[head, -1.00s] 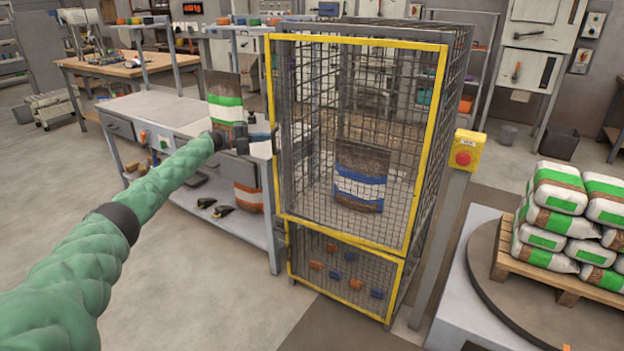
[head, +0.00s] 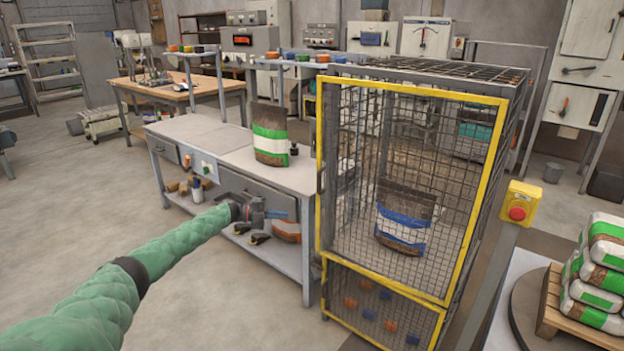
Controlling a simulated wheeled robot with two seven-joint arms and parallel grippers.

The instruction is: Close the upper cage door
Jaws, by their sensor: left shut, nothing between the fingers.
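The upper cage door (head: 503,170) is a tall yellow-framed mesh panel on the front of the grey mesh cage (head: 500,72). It lies at or very near the cage front; I cannot tell whether a small gap is left at its left edge. A bag with a blue and white band (head: 402,228) stands inside, behind the mesh. My left gripper (head: 283,215) is shut and empty. It is left of the door, in front of the workbench, apart from the door frame. My right gripper is not in view.
The lower yellow-framed door (head: 385,310) has small orange and blue items behind it. A workbench (head: 215,140) with a green-banded bag (head: 271,135) stands left. An emergency-stop post (head: 518,208) and a pallet of bags (head: 605,275) are right. Floor at front left is clear.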

